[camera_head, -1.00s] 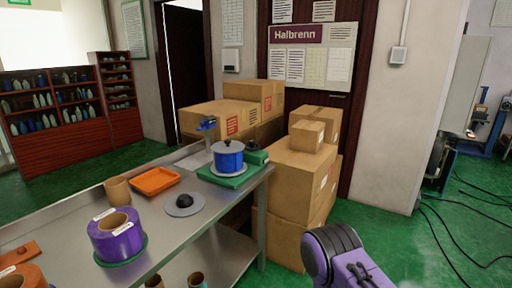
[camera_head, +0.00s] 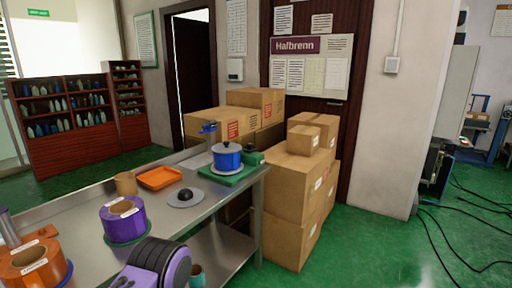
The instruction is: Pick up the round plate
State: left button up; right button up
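The round plate (camera_head: 186,198) is a flat grey disc with a dark knob at its centre. It lies on the metal table (camera_head: 70,222), near the right edge, in front of the orange tray. A purple and black part of one of my arms shows at the bottom, in front of the table's near edge and apart from the plate. I cannot tell which arm it is. No fingers of either gripper are in view.
Behind the plate are an orange tray (camera_head: 159,177), a cardboard tube (camera_head: 125,184) and a blue reel (camera_head: 227,157) on a green base. Purple (camera_head: 122,220) and orange (camera_head: 34,266) rolls stand on the left.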

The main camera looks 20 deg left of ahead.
aim_at(227, 147)
jog(key=z, duration=0.75)
jog(key=i, duration=2.2)
jog(key=u, duration=1)
jog(key=i, duration=0.75)
jog(key=u, duration=0.9)
